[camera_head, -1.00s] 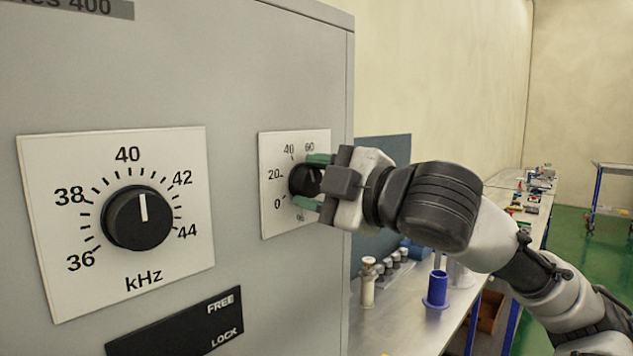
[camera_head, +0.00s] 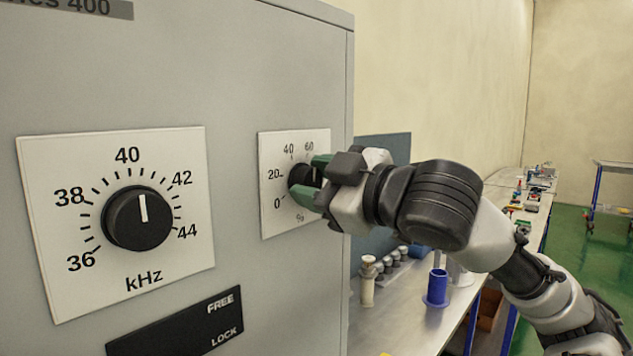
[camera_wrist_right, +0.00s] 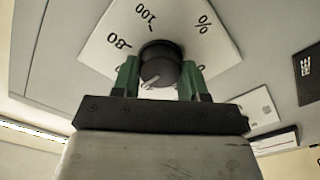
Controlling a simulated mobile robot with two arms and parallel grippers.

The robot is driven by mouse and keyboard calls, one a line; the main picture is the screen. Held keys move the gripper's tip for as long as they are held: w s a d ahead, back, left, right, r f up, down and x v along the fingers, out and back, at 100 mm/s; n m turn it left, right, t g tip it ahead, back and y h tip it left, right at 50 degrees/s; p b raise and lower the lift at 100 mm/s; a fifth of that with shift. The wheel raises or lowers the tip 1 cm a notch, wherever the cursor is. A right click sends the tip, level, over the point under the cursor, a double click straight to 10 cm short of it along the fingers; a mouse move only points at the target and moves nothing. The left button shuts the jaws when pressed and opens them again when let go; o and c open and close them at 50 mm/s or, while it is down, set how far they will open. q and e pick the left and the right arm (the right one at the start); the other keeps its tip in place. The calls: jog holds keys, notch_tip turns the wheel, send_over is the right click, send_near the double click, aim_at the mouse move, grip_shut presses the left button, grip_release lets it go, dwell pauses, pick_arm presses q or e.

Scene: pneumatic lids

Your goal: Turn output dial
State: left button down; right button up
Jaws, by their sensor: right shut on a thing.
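The output dial (camera_head: 301,177) is a black knob on a white plate (camera_head: 270,210) marked in percent, on the front of a grey cabinet. My right gripper (camera_head: 318,183) has its green fingers on either side of the knob and is shut on it. In the right wrist view the knob (camera_wrist_right: 160,66) sits between the two green fingertips (camera_wrist_right: 160,78), with a white pointer line toward its lower left. The 80, 100 and % marks show there. The gripper hides the right part of the scale in the head view. My left gripper is not in view.
A larger kHz dial (camera_head: 138,218) is on the same cabinet face (camera_head: 230,90), its pointer near upright. A black FREE/LOCK panel (camera_head: 180,325) is below it. Behind, a metal bench (camera_head: 400,325) holds a blue spool (camera_head: 437,288) and small parts.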

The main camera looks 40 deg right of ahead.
jog(key=o, duration=0.9)
jog(key=shift+o, duration=0.2)
jog(key=shift+s+f+b, duration=0.15)
jog(key=shift+s+b, duration=0.1)
jog(key=shift+b, duration=0.15)
jog(key=s+d+b, duration=0.1)
jog(key=s+b, duration=0.5)
jog(key=s, duration=0.4)
jog(key=shift+s, duration=0.2)
